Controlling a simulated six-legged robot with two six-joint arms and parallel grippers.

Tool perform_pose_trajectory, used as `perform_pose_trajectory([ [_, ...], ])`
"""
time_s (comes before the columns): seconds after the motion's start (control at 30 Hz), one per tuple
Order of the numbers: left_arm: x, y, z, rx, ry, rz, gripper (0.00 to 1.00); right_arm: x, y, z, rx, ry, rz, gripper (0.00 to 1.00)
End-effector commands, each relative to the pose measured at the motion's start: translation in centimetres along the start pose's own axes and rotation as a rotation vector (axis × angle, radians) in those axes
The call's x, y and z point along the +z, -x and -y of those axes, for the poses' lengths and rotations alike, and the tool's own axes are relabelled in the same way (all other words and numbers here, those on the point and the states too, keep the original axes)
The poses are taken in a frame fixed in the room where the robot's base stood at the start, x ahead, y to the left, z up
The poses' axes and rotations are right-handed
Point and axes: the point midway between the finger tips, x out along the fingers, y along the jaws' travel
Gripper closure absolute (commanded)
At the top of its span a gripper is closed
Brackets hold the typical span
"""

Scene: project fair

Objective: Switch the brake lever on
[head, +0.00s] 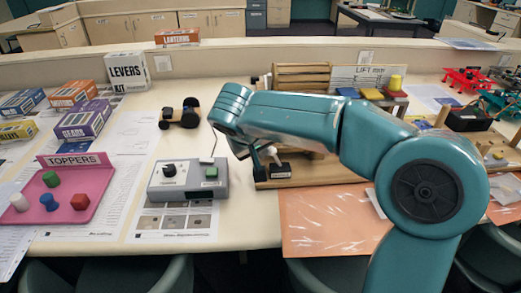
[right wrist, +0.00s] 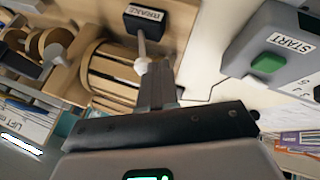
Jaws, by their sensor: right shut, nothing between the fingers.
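The brake lever is a pale rod with a white knob (right wrist: 141,67) on a black base labelled BRAKE (right wrist: 146,20). In the head view the black base (head: 280,170) sits on a wooden board, and the knob (head: 271,150) leans up and left from it. My right gripper (right wrist: 158,65) is shut and empty, its fingertips right beside the knob in the right wrist view. I cannot tell whether they touch it. In the head view my right arm's wrist hides most of that gripper. My left gripper is not in view.
A grey box (head: 165,195) with a green START button (head: 211,172) and a black knob stands left of the lever. A pink TOPPERS tray (head: 75,212) holds coloured pieces at left. A wooden drum (right wrist: 105,75) is near the lever. An orange sheet (head: 320,232) lies in front.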

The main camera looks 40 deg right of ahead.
Motion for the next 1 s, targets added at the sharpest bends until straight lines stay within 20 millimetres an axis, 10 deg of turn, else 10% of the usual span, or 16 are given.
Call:
perform_pose_trajectory([
  [1.0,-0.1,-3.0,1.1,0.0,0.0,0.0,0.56,0.7,0.0,-3.6,-0.314,-0.208,-0.073,1.0],
])
